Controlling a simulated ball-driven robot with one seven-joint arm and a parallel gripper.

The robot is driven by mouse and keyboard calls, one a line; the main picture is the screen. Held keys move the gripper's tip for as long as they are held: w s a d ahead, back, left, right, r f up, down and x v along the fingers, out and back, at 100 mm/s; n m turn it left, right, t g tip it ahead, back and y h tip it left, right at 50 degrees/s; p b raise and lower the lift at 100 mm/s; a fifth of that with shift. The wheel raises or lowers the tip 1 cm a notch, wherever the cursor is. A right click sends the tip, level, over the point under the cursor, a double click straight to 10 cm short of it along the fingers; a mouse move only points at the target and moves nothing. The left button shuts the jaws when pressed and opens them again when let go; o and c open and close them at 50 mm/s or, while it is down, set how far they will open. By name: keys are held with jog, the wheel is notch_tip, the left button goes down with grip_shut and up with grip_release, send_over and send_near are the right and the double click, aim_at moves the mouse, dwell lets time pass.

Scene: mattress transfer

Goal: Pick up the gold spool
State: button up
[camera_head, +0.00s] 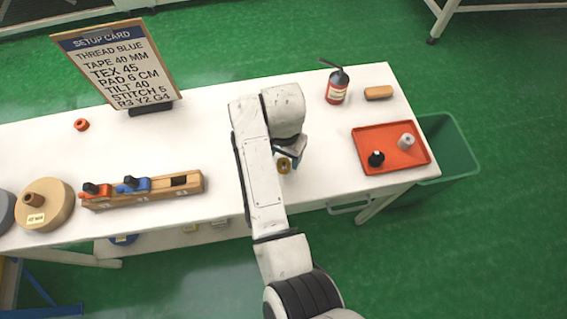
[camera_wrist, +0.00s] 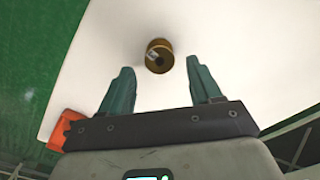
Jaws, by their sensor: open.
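The gold spool (camera_wrist: 159,57) stands on the white table in the wrist view, a little beyond and between my fingertips, not touching them. In the head view the gold spool (camera_head: 284,165) shows beside the end of my arm, partly hidden by it. My gripper (camera_wrist: 158,78) is open and empty, its two green fingers spread apart. In the head view my gripper (camera_head: 290,155) is mostly hidden behind my arm.
A red tray (camera_head: 365,163) with a black and a white spool lies to the right, beside a green bin (camera_head: 450,150). A wooden rack (camera_head: 150,195) stands left. A fire extinguisher (camera_head: 337,88) and setup card (camera_head: 115,65) stand at the back.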

jog(key=f, duration=0.4)
jog(key=shift+s+a+f, duration=0.1)
jog(key=shift+s+f, duration=0.05)
jog(key=shift+s, duration=0.15)
jog(key=c, duration=1)
